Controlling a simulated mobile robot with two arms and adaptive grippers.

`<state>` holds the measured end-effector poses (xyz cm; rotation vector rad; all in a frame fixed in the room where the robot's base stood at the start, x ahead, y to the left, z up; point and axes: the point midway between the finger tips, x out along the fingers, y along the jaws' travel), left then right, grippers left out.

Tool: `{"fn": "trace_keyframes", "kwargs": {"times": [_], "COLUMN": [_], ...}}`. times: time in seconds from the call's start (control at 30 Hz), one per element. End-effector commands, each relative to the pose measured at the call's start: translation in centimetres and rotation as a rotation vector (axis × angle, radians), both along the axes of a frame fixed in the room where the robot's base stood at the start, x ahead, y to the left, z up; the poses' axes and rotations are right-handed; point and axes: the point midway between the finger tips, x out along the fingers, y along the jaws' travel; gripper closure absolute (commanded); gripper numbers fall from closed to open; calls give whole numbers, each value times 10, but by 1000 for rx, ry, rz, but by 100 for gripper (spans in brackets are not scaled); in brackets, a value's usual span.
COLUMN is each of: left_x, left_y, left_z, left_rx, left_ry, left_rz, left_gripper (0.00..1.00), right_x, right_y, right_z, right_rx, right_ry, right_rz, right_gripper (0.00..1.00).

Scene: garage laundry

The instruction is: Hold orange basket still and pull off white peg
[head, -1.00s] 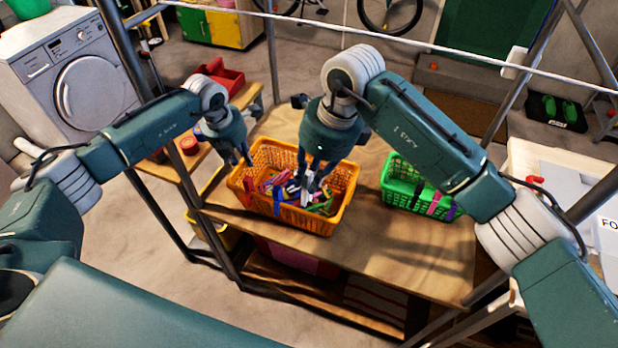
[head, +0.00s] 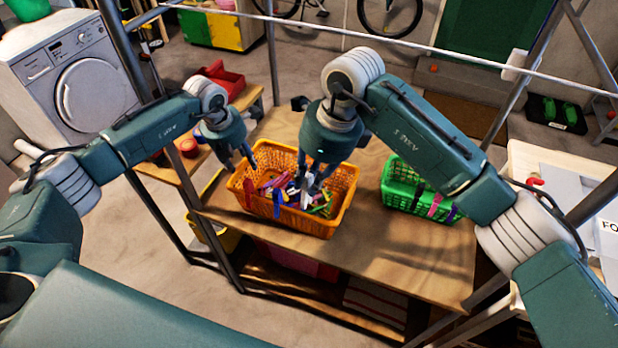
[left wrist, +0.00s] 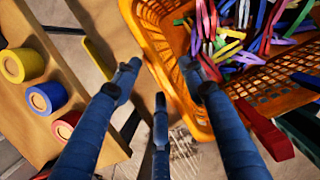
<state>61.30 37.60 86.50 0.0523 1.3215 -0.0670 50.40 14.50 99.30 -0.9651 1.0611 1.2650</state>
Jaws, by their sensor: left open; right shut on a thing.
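The orange basket (head: 290,212) stands on the wooden table, full of mixed coloured pegs (left wrist: 235,40). My left gripper (head: 242,164) is open at the basket's left rim. In the left wrist view its fingers (left wrist: 160,80) are spread, with the right-hand one against or very close to the orange rim; I cannot tell whether it touches. My right gripper (head: 313,182) points down into the basket and is shut on a white peg (head: 306,197), which its fingers partly hide. A red peg (left wrist: 262,130) is clipped on the basket's rim.
A green basket (head: 412,196) with pegs on its rim stands to the right on the table (head: 380,250). A shelf with coloured spools (left wrist: 45,97) and a red tray (head: 222,78) is at the left. A clothesline (head: 420,57) crosses behind.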

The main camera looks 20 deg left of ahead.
Motion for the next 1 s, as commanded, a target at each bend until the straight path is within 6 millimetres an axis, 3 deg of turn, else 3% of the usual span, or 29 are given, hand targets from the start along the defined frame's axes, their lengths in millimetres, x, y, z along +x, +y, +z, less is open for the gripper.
{"fn": "trace_keyframes", "kwargs": {"times": [0.53, 0.7, 1.0], "left_x": [-23, -28, -28], "left_y": [3, 4, 4], "left_z": [98, 111, 113], "left_rx": [0, 1, 2], "left_ry": [-3, 0, 1], "left_rz": [1, 2, 2], "left_gripper": [58, 58, 58], "right_x": [0, 0, 0], "right_y": [0, 0, 0], "right_z": [0, 0, 0], "right_rx": [0, 0, 0], "right_ry": [0, 0, 0], "right_rz": [0, 0, 0], "right_gripper": [100, 100, 100]}}
